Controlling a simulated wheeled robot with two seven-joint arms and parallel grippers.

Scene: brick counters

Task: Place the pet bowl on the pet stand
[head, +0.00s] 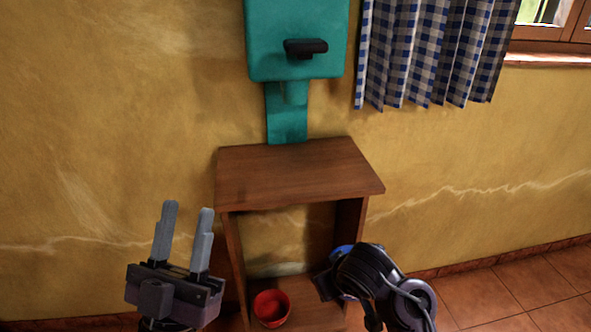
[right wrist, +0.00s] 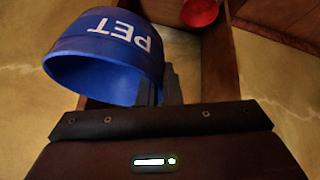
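The blue pet bowl (right wrist: 105,55), marked "PET", hangs tilted in my right gripper (right wrist: 165,88). One grey finger shows against its wall; the other is mostly hidden by the bowl. In the head view only a bit of the bowl (head: 341,250) shows behind my right wrist, at the right side of the wooden stand's open front. The stand (head: 290,172), apparently the pet stand, has a flat, bare top and a lower shelf. My left gripper (head: 188,210) is open and empty, left of the stand, fingers pointing up.
A red bowl (head: 271,308) sits low inside the stand; it also shows in the right wrist view (right wrist: 199,12). A teal dispenser (head: 296,40) with a black spout rises behind the stand's top. A checked curtain (head: 430,50) hangs at the right. Tiled floor (head: 520,290) is clear at right.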

